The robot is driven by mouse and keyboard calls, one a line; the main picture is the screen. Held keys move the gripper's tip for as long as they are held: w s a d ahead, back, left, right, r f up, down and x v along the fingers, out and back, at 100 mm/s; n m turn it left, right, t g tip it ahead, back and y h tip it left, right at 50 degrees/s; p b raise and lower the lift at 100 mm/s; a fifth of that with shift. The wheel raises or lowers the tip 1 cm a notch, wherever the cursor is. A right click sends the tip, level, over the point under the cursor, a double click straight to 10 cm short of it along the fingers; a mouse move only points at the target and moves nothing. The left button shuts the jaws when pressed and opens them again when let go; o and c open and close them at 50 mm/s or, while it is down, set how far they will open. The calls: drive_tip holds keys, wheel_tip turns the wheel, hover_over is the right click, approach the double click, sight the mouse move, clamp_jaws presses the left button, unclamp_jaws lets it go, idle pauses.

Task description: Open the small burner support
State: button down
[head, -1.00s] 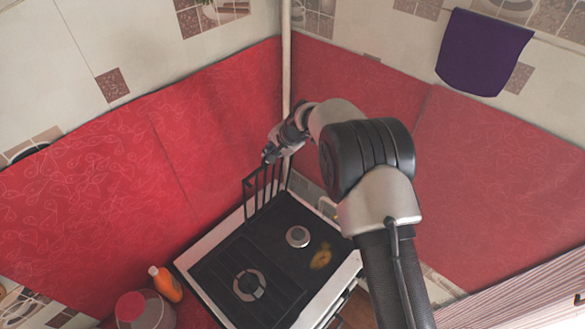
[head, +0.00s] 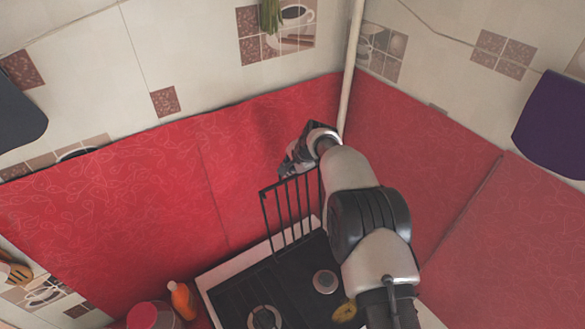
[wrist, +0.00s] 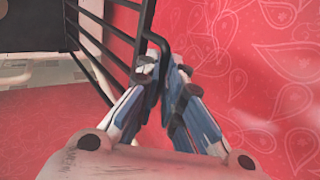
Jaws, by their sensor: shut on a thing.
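The small burner support (head: 265,207) is a black barred grate on the stove (head: 245,262). It stands raised, near upright, at the stove's back edge by the red wall covering. My gripper (head: 292,168) is at its upper right end in the head view. In the wrist view, my gripper (wrist: 163,70) is shut on a bar of the small burner support (wrist: 125,36), near a bent corner. The exact contact is partly hidden by the fingers.
The stove top below shows a small burner (head: 325,282) and a larger burner (head: 264,318). An orange bottle (head: 183,300) and a red-lidded container (head: 150,316) stand left of the stove. A pale pipe (head: 352,70) runs up the wall corner close behind my gripper.

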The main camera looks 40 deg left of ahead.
drive_tip(key=shift+a+r, duration=0.1)
drive_tip(key=shift+r, duration=0.1)
drive_tip(key=c, duration=2)
unclamp_jaws()
drive_tip(key=v, duration=1.2)
drive_tip(key=shift+f, duration=0.1)
